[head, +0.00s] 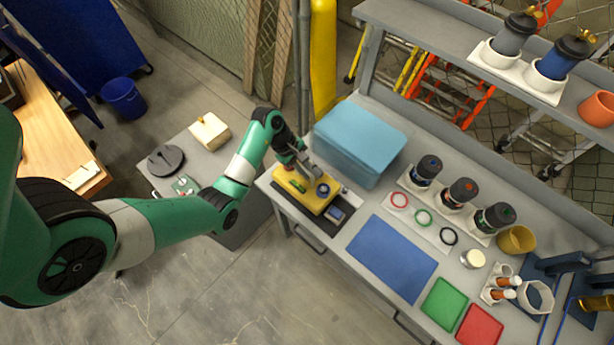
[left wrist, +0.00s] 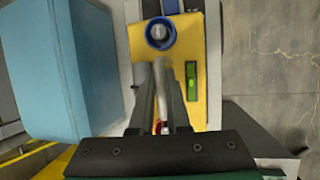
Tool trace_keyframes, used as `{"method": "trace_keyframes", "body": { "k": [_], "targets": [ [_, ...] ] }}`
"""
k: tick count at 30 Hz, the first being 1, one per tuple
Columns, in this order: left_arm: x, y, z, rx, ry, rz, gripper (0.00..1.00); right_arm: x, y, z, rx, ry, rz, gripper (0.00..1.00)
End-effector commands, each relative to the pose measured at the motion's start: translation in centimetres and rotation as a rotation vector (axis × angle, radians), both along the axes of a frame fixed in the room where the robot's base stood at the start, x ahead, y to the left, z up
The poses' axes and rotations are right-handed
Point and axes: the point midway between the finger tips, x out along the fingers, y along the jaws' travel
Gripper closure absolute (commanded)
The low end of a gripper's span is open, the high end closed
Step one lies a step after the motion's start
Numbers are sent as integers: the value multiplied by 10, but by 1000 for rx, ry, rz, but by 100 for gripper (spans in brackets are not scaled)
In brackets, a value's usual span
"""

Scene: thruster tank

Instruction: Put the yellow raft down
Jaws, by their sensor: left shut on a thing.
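The yellow raft (head: 312,203) is a flat yellow block at the left end of the grey workbench, over a dark mat (head: 283,200). It carries a blue ring (head: 322,189) and a small green level (head: 297,186). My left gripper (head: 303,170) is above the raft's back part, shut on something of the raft. In the left wrist view the raft (left wrist: 207,108) fills the middle, and the fingers (left wrist: 161,68) close on a thin grey part just below the blue ring. I cannot tell whether the raft's underside touches the mat.
A light blue box (head: 358,140) stands right behind the raft. A small grey device (head: 335,214) lies at its front right. A blue mat (head: 392,258), coloured rings and dark thrusters (head: 459,192) occupy the bench to the right. A lower grey table (head: 215,165) stands at left.

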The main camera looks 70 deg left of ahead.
Motion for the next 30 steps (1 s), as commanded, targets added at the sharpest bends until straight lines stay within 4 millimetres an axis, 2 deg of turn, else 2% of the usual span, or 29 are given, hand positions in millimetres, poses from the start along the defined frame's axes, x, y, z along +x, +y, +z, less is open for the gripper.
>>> {"method": "trace_keyframes", "body": {
  "k": [2, 6, 9, 19, 20, 24, 30],
  "targets": [
    [3, 1, -3, 1, -1, -1, 100, 0, 0, -2, 0, 0, 0, 50],
    [3, 1, -26, -2, 2, 0, 100, 0, 0, -7, 0, 0, 0, 50],
    [3, 1, -34, -1, -1, -1, 100, 0, 0, -8, 0, 0, 0, 50],
    [3, 1, -37, 1, -1, -1, 100, 0, 0, -10, 0, 0, 0, 50],
    [3, 1, -37, 0, 0, -1, 80, 0, 0, -9, 0, 0, 0, 50],
    [3, 1, -37, 0, 0, -1, 56, 0, 0, -9, 0, 0, 0, 50],
    [3, 1, -36, 0, 0, -1, 56, 0, 0, -9, 0, 0, 0, 50]
  ]
}}
